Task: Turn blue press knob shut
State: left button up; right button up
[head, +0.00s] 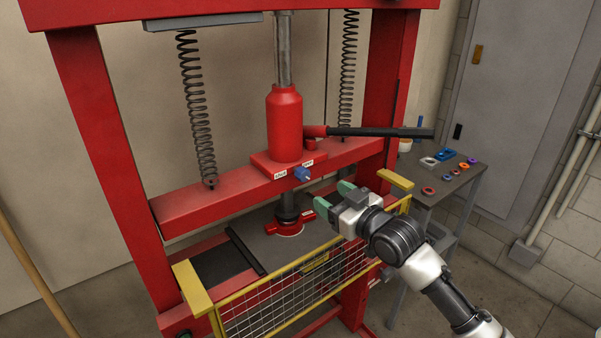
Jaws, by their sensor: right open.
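The blue press knob (302,174) sits on the front of the red press crossbeam, just below the red bottle jack (285,122). Small white labels (280,175) flank it, too small to read surely. My right gripper (333,197) is open and empty, with green fingertips. It is in front of the press, a little below and to the right of the knob, and does not touch it. My left gripper is not in view.
A yellow-framed mesh guard (300,285) stands across the front of the press. A dark jack handle (380,132) sticks out to the right. A side table (440,183) with several coloured rings stands at right. Coil springs (197,110) hang inside the frame.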

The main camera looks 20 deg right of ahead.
aim_at(306, 176)
jog(key=x, duration=0.3)
jog(key=p+x, duration=0.1)
jog(key=x, duration=0.3)
jog(key=p+x, duration=0.1)
jog(key=x, duration=0.3)
jog(key=shift+d+r, duration=0.1)
jog(key=shift+r, duration=0.2)
jog(key=c, duration=0.9)
